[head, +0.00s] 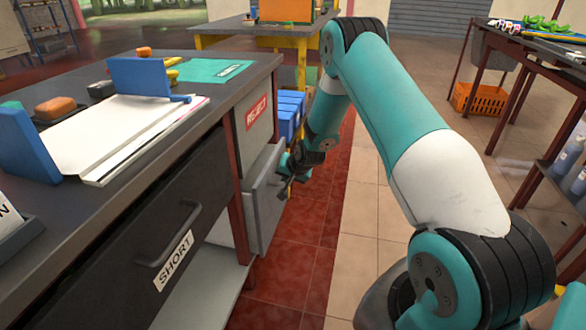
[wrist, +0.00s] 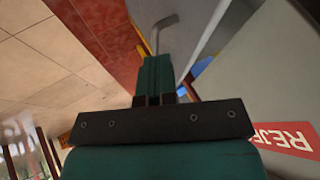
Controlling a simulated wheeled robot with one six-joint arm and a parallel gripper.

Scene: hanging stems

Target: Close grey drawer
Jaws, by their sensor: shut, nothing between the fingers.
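The grey drawer (head: 262,205) is in the middle of the head view, below the panel marked REJECT, at the end of the dark workbench. It stands out from the bench, partly open. My gripper (head: 287,178) is at the drawer's front, close to its handle. In the wrist view my gripper's fingers (wrist: 157,72) are together and empty. A bent grey handle (wrist: 163,32) shows just beyond the fingertips. I cannot tell whether the fingers touch it.
The bench drawer marked SHORT (head: 165,235) is at the near left. The REJECT panel (head: 255,115) is just above the grey drawer. Blue bins (head: 290,112) stand behind it. The tiled floor (head: 365,200) to the right is clear.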

